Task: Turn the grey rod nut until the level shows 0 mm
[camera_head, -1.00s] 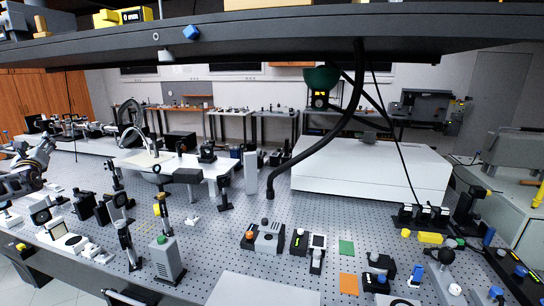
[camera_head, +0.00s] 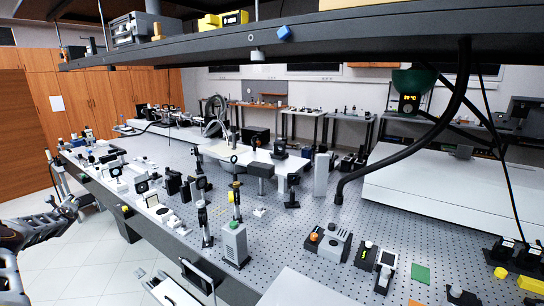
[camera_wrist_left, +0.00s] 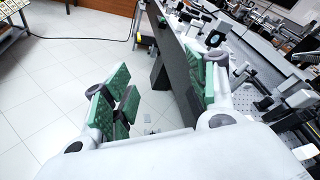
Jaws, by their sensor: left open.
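I cannot pick out the grey rod nut in these views. My left gripper (camera_head: 72,207) is beside the table at the left, over the floor. In the left wrist view, its green-padded fingers (camera_wrist_left: 160,95) are apart and empty, with floor and the table's side beyond them. My right gripper is in neither current view.
The perforated optics table (camera_head: 290,235) carries several mounts and a grey box with a green top (camera_head: 234,243). A dark overhead shelf (camera_head: 300,42) crosses the top, with a black hose (camera_head: 450,110) hanging from it. Free floor (camera_head: 95,260) lies left of the table.

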